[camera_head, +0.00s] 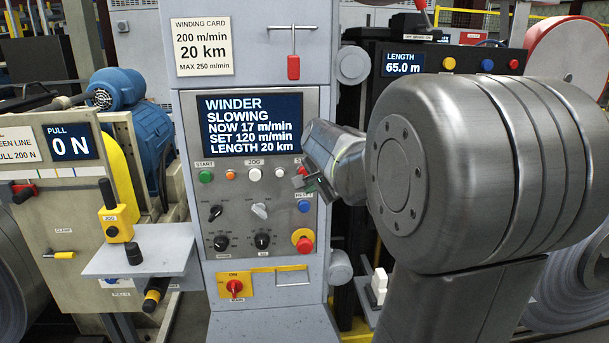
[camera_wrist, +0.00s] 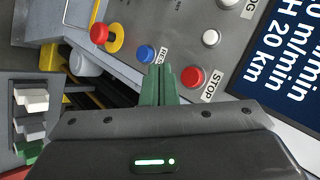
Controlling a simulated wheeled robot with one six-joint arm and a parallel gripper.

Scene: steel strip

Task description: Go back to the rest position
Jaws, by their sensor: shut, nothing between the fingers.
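My gripper (camera_head: 312,184) is shut and empty in front of the right side of the winder panel (camera_head: 232,240), close to the red STOP button. In the wrist view its green fingers (camera_wrist: 158,88) are together, just beside the red STOP button (camera_wrist: 192,77) and the blue RESET button (camera_wrist: 147,54). I cannot tell whether the fingertips touch the panel. The winder screen (camera_head: 251,124) reads SLOWING, NOW 17 m/min, SET 120 m/min, LENGTH 20 km. My arm hides part of the machine at the right.
A red emergency button on yellow (camera_head: 304,243) sits low on the panel. The length display (camera_head: 403,64) reads 65.0 m. The pull display (camera_head: 71,142) reads 0 N.

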